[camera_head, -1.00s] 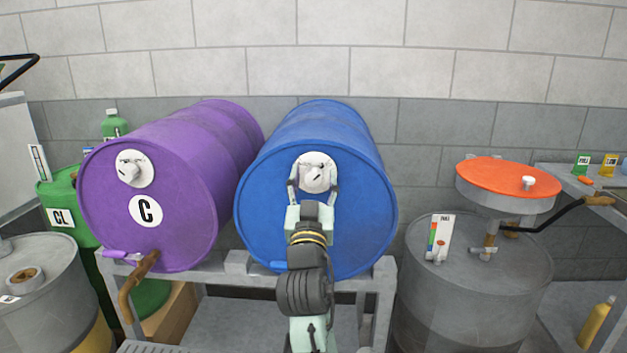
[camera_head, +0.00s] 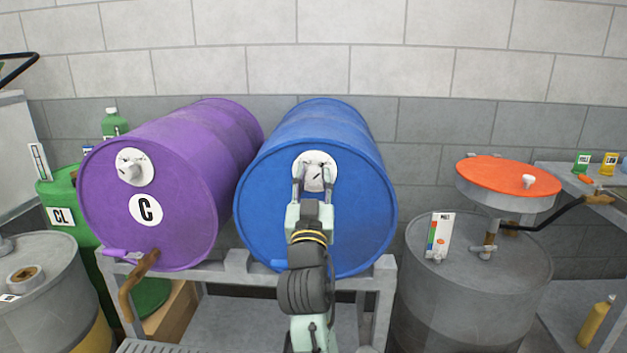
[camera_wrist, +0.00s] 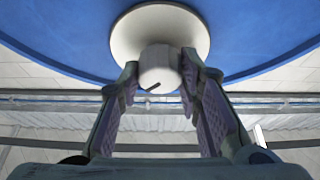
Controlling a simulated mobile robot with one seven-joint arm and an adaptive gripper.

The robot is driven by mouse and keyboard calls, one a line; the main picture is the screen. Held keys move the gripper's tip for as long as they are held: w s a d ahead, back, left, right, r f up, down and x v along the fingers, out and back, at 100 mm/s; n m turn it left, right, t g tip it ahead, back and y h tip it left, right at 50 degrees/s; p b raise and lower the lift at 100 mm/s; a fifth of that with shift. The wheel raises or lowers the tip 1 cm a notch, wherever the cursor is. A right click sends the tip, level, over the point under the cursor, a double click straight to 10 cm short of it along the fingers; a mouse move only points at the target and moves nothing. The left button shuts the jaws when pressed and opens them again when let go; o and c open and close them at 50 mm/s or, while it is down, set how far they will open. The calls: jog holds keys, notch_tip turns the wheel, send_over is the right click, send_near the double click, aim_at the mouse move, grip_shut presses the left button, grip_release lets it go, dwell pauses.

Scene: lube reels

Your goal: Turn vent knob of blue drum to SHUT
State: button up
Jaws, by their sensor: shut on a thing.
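The blue drum (camera_head: 275,210) lies on its side on a grey rack, its round end facing me. A white round vent plate (camera_head: 325,158) is high on that end. In the wrist view the vent knob (camera_wrist: 160,68) stands out from the plate (camera_wrist: 125,35), with a dark pointer line slanting on its face. My gripper (camera_head: 314,178) reaches up to the plate from below. In the wrist view its fingers (camera_wrist: 160,78) are shut on the knob, one on each side. No SHUT marking can be read.
A purple drum (camera_head: 200,215) marked C lies close at the left on the same rack (camera_head: 240,262). A grey drum (camera_head: 480,285) with an orange-topped pan (camera_head: 500,175) stands at the right. A block wall is behind.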

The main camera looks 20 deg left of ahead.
jog(key=shift+n, duration=0.3)
jog(key=n+y, duration=0.1)
jog(key=n, duration=0.1)
jog(key=n+g+y, duration=0.1)
jog(key=n, duration=0.2)
jog(key=shift+d+y, duration=0.1)
jog(key=shift+y, duration=0.3)
jog(key=n+g+y+b, duration=0.1)
jog(key=n, duration=0.2)
jog(key=n+g+y, duration=0.1)
jog(key=n+g, duration=0.1)
jog(key=n, duration=0.2)
jog(key=shift+b, duration=0.35)
jog(key=n+g, duration=0.1)
jog(key=n, duration=0.1)
jog(key=n+g+b, duration=0.1)
jog(key=n, duration=0.2)
jog(key=shift+n+y, duration=0.3)
jog(key=shift+y, duration=0.1)
jog(key=shift+r+n+g+b, duration=0.15)
jog(key=shift+n+g, duration=0.25)
jog(key=shift+n, duration=0.6)
jog(key=shift+f+n+g+b, duration=0.15)
jog(key=shift+n+g, duration=0.25)
jog(key=shift+n, duration=0.6)
jog(key=shift+r, duration=0.1)
jog(key=o, duration=1.1)
jog(key=shift+o, duration=0.2)
